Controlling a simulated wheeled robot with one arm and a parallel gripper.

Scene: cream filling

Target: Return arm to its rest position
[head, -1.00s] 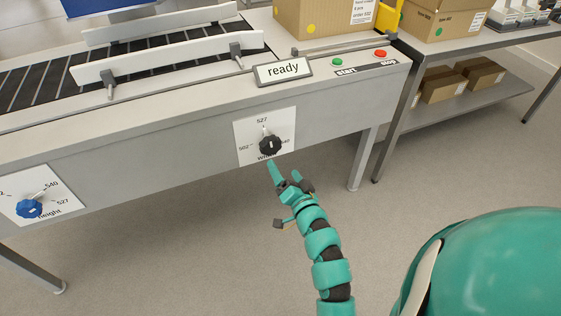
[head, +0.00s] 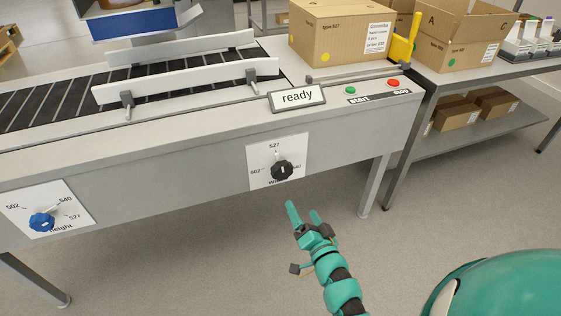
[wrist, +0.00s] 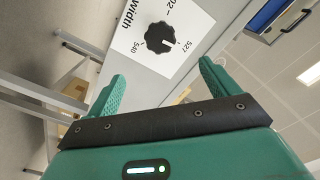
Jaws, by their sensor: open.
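My gripper (head: 303,214) is teal and hangs in front of the conveyor bench, a little below and apart from the black width knob (head: 282,170). It is open, with nothing between its fingers. In the wrist view my gripper (wrist: 160,88) shows both fingers spread apart. The black knob (wrist: 160,38) on its white plate stands beyond them, untouched. In the head view my arm (head: 338,285) reaches up from the lower edge.
The bench front (head: 150,195) also carries a blue height knob (head: 41,222). On top are a "ready" sign (head: 297,97), a green button (head: 350,90), a red button (head: 393,83) and a cardboard box (head: 335,35). Open floor (head: 210,270) lies below.

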